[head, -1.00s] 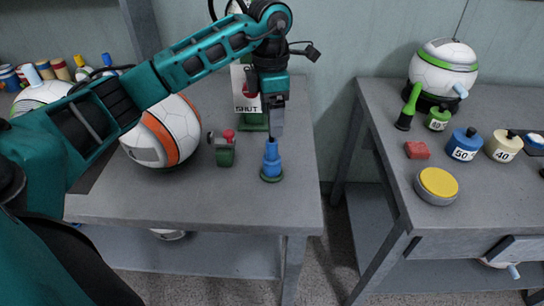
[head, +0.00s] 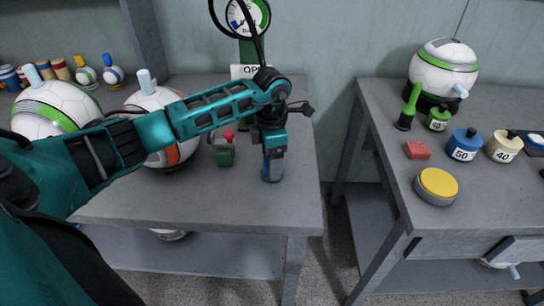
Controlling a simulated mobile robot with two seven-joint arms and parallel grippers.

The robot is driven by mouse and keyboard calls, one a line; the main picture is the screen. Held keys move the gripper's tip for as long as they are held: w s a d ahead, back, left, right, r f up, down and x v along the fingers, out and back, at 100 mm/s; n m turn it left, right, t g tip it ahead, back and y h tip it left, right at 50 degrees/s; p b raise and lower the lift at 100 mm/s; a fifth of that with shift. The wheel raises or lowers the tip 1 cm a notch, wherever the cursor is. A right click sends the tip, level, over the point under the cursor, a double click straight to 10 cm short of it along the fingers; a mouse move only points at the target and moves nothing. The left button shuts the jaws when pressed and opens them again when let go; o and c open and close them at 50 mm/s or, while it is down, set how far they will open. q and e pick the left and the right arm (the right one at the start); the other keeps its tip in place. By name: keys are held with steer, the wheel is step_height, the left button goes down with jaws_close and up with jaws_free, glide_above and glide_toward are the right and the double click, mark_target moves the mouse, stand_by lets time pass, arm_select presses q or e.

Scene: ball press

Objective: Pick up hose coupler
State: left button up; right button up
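A blue stepped piece, which looks like the hose coupler (head: 266,168), stands upright on a small dark green round base (head: 272,180) near the right edge of the left bench. My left gripper (head: 272,152) points straight down over it, with its fingers at the coupler's upper part. The fingers and wrist hide much of the coupler, so whether they are closed on it cannot be made out. My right gripper is not in view.
A green block with a red knob (head: 225,155) stands just left of the coupler. White balls (head: 55,108) with plugs sit further left. A gauge (head: 248,17) and a sign are behind my wrist. The right bench (head: 480,195) holds weights and a yellow-topped button (head: 437,184).

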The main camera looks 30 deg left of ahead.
arm_select(q)
steer(key=shift+f, duration=0.1)
steer(key=c, duration=1.1)
steer(key=shift+c, duration=0.2)
